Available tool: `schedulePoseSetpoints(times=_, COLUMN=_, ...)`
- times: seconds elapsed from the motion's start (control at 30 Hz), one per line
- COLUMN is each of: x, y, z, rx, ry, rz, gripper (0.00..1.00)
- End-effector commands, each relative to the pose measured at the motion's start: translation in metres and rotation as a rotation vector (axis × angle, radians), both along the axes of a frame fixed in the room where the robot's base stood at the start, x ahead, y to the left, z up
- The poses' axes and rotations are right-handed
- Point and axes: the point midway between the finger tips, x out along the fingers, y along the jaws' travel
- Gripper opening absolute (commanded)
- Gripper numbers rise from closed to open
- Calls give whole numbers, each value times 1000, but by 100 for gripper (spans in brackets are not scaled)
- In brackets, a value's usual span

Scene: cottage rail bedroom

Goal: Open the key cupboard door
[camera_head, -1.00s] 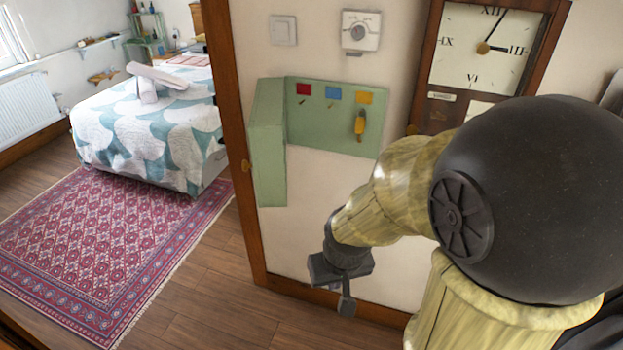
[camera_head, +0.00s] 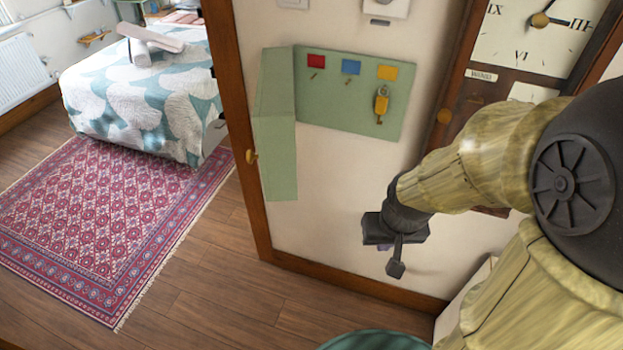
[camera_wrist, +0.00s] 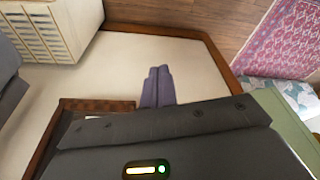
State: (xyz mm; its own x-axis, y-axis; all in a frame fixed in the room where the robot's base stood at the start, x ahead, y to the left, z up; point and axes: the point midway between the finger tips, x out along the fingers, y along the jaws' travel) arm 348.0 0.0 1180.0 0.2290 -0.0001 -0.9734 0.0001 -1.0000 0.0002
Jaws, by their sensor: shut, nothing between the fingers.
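The green key cupboard (camera_head: 345,118) is on the pale wall in the head view. Its door (camera_head: 276,150) stands swung out at the left edge, leaving the inside in sight. Inside are red, blue and yellow labels with hooks, and a brass key (camera_head: 381,104) hangs below the yellow one. My gripper (camera_head: 396,270) is below and to the right of the cupboard, apart from it. Its tips are hard to make out there. In the wrist view the purple fingers of my gripper (camera_wrist: 157,72) are together and empty. A green surface (camera_wrist: 288,122), seemingly the cupboard, shows at the right there.
A wood-framed clock (camera_head: 525,45) hangs right of the cupboard. A wooden post (camera_head: 233,130) with a small brass knob stands to its left. A bed (camera_head: 145,100) and a red patterned rug (camera_head: 110,230) lie further left. A rounded green object (camera_head: 375,340) shows at the bottom edge.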

Motion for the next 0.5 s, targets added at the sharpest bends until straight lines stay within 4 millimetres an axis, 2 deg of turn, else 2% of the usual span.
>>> schedulePoseSetpoints(times=0.07, x=1, y=0, z=0, rx=-1, ry=-2, rz=1, gripper=0)
schedulePoseSetpoints(times=0.17, x=12, y=-4, z=1, rx=-14, ry=-31, rz=10, gripper=0)
schedulePoseSetpoints(times=0.27, x=41, y=-14, z=2, rx=-45, ry=-107, rz=38, gripper=0)
schedulePoseSetpoints(times=0.37, x=89, y=-23, z=6, rx=-84, ry=-235, rz=99, gripper=0)
schedulePoseSetpoints(times=0.5, x=167, y=-29, z=16, rx=-116, ry=-462, rz=234, gripper=0)
